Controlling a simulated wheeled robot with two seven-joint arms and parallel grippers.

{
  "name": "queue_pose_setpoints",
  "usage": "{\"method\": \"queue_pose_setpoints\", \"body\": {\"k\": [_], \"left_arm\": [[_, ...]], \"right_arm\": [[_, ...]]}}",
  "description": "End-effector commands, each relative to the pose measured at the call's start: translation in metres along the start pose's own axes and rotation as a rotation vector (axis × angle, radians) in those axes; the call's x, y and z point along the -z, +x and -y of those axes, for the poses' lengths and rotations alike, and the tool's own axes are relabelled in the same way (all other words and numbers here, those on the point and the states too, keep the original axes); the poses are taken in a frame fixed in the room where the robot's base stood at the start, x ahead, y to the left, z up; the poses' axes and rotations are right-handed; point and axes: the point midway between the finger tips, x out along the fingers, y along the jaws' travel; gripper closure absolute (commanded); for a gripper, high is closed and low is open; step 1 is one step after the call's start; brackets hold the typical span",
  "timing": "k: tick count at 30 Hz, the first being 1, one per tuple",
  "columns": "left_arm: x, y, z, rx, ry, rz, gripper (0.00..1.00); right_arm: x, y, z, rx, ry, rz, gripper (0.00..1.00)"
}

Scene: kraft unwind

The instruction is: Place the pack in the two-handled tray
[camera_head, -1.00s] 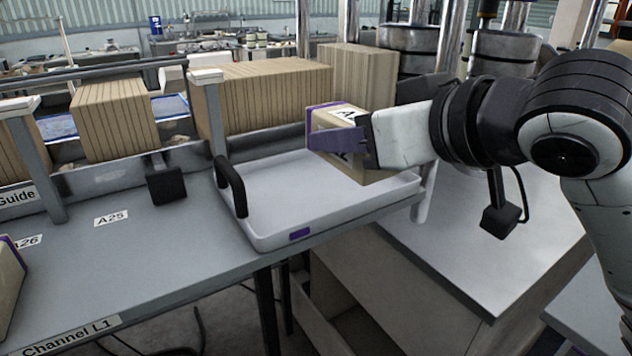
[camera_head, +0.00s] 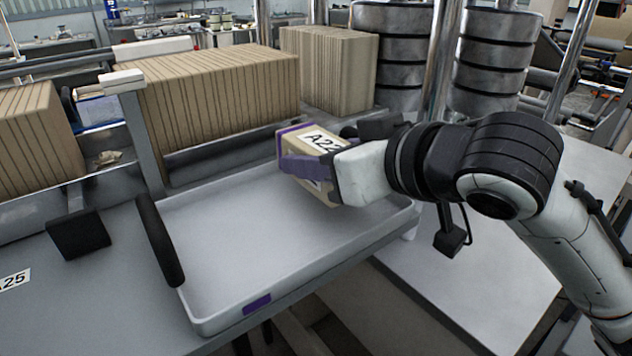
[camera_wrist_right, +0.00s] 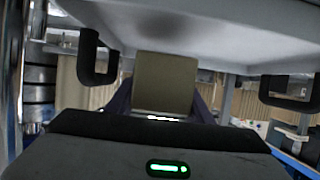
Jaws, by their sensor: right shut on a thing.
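The pack (camera_head: 318,143) is a tan kraft block with a white label reading A22 and a purple edge. My right gripper (camera_head: 300,168), with purple fingers, is shut on it. The pack is held above the right part of the two-handled tray (camera_head: 225,225), a shallow white tray with a purple tag. One black handle (camera_head: 160,240) stands at the tray's left end. The right wrist view shows the pack (camera_wrist_right: 165,82) between the fingers, with the tray's pale surface (camera_wrist_right: 220,25) and black handles either side. My left gripper is out of view.
A long row of kraft packs (camera_head: 215,95) stands behind the tray, with another stack (camera_head: 335,70) farther right. A grey post (camera_head: 140,130) rises just behind the tray's left end. The tray's floor looks empty. Metal columns and dark rolls stand at the back right.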

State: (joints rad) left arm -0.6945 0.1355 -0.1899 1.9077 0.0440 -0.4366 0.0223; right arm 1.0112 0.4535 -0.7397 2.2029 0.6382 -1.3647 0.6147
Motion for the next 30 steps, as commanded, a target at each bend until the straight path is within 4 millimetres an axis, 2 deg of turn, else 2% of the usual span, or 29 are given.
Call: {"method": "queue_pose_setpoints", "body": {"k": [9,20,21,24,30], "left_arm": [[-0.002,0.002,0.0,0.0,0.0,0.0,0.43],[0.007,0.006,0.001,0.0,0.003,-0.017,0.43],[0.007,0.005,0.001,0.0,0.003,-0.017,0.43],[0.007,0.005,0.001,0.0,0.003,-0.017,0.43],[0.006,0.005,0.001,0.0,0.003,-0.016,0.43]], "right_arm": [[-0.034,0.013,0.0,0.0,0.0,0.0,0.82],[-0.037,0.015,0.0,0.0,0.0,-0.003,0.82],[-0.038,0.015,0.0,0.0,0.0,-0.001,0.5],[-0.038,0.015,0.0,0.0,-0.001,-0.001,0.34],[-0.038,0.015,0.0,0.0,0.0,-0.001,0.34]]}}
